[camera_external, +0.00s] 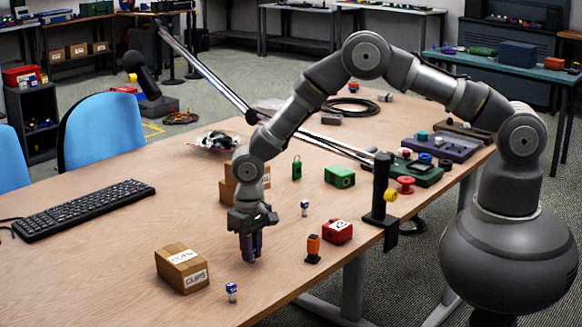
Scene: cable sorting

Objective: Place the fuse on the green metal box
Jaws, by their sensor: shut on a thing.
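The green metal box (340,177) sits on the wooden table right of the middle. My gripper (251,246) points straight down, low over the table, left of and nearer the camera than the green box. It is shut on a dark purplish thing, mostly hidden by the fingers. I cannot tell whether this is the fuse, or whether it touches the table. Two small blue-and-white cylinders stand upright on the table, one right of my gripper (304,208) and one at the front (231,292). I cannot tell whether either is a fuse.
A cardboard clips box (182,268) is left of my gripper, and another carton (228,190) is behind it. An orange-and-black item (313,248) and a red box (338,231) stand to the right. A green tag-like item (297,168) is left of the green box. A black clamp post (380,195) is at the table edge.

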